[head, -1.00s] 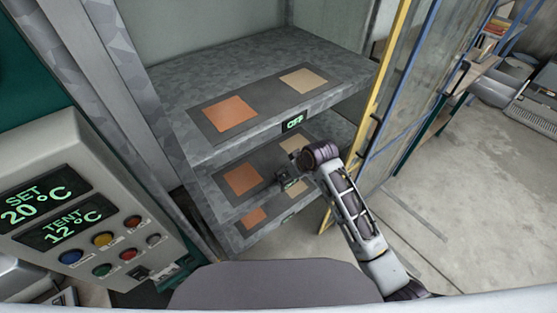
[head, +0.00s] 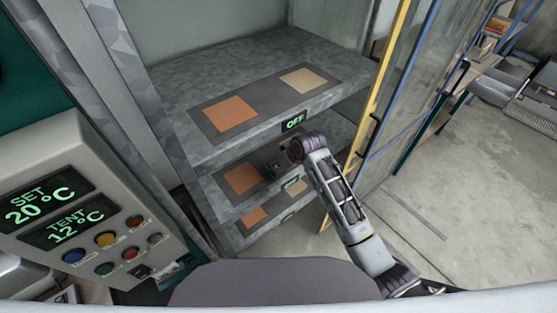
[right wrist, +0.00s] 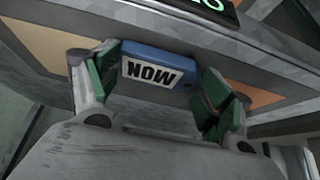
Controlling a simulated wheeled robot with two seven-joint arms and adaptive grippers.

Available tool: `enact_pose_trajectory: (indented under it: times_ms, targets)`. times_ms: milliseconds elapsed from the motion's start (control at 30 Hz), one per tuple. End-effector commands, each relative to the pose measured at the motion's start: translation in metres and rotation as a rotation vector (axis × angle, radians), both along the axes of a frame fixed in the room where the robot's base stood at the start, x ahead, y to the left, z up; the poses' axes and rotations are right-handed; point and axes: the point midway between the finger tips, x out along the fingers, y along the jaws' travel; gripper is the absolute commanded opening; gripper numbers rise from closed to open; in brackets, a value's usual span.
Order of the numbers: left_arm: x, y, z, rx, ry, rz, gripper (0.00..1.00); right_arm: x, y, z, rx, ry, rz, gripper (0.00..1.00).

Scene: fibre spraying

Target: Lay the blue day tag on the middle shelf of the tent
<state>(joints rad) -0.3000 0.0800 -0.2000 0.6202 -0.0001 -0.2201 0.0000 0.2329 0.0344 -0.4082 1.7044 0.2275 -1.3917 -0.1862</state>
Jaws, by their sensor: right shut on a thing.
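The tent is a grey cabinet with stacked shelves, and its middle shelf (head: 223,208) has an orange pad (head: 241,179) and a partly hidden tan pad. My right gripper (head: 272,171) reaches in under the top shelf and is over the middle shelf, small and dark in the head view. In the right wrist view my right gripper (right wrist: 160,78) is shut on the blue day tag (right wrist: 140,50), whose white face reads MON upside down. The tag is between the green fingertips. I cannot tell whether it touches the shelf. My left gripper is not in view.
A control box (head: 85,205) reading SET 20 °C and TENT 12 °C stands at left. A yellow-edged clear door (head: 371,100) is open at right.

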Motion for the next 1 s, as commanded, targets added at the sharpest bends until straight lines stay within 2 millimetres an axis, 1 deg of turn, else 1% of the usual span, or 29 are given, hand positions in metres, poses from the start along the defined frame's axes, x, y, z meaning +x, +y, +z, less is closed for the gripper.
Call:
enact_pose_trajectory:
  times_ms: [100,233,400,867,900,1000]
  targets:
    - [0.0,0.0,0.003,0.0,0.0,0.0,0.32,0.01,0.008,0.001,0.001,-0.001,0.0,0.63]
    - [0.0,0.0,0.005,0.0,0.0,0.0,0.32,0.019,0.014,0.001,0.0,0.0,0.001,0.63]
    - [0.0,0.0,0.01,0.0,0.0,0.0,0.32,0.017,0.013,-0.001,0.0,0.001,0.001,0.63]
    - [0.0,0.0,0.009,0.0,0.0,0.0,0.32,0.017,0.013,-0.004,-0.001,0.001,0.001,0.63]
    - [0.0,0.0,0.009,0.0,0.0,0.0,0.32,0.017,0.013,-0.004,0.0,0.0,0.001,0.82]
    - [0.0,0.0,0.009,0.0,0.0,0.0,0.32,0.017,0.013,-0.004,0.0,0.0,0.001,0.95]
